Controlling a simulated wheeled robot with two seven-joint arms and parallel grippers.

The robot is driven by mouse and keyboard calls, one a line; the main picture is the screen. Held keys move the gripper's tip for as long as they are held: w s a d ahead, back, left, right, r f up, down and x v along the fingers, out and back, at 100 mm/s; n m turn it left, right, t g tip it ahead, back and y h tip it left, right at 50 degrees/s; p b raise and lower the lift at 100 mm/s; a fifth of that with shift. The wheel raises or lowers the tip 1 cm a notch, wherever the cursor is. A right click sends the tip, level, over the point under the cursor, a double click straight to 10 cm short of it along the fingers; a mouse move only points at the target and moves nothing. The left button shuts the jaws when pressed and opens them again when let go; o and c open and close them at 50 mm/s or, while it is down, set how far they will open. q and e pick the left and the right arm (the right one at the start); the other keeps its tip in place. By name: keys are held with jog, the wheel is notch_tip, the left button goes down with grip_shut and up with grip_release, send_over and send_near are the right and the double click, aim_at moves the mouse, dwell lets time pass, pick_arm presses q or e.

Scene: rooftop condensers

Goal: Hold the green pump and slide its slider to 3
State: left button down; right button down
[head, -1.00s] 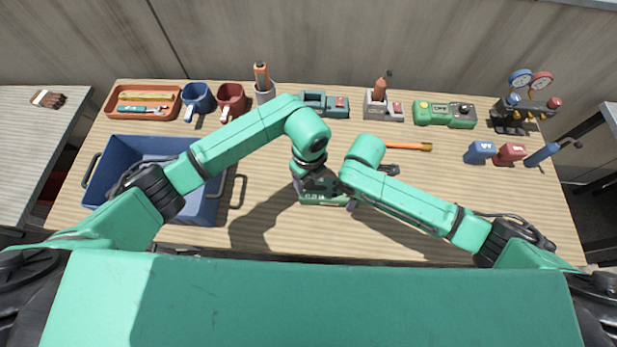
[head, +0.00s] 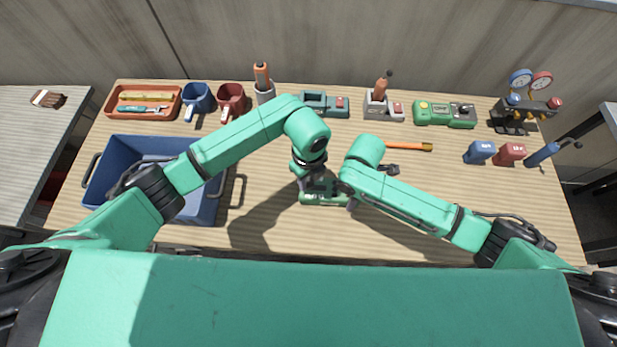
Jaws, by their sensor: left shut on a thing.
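The green pump (head: 325,198) lies on the table in front of me, in the middle of the head view. Its front face with a pale label shows, but my arms cover much of its top. My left gripper (head: 305,184) points down at the pump's left end and is shut on it. My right gripper (head: 352,203) is at the pump's right end, mostly hidden under my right forearm, so its fingers cannot be made out. The slider and its setting cannot be read.
A blue bin (head: 130,150) stands at the left. Along the back are an orange tool tray (head: 110,103), mugs, holders, a green box with a knob (head: 445,114) and a gauge set (head: 527,105). A hammer (head: 410,146) lies behind my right arm. The front right is clear.

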dwell(0.8)
pick_arm(q)
jog(key=shift+d, duration=1.95)
pick_arm(e)
jog(key=shift+d, duration=0.1)
pick_arm(q)
jog(key=c, duration=0.5)
grip_release()
jog(key=shift+c, duration=0.2)
jog(key=shift+r, duration=0.15)
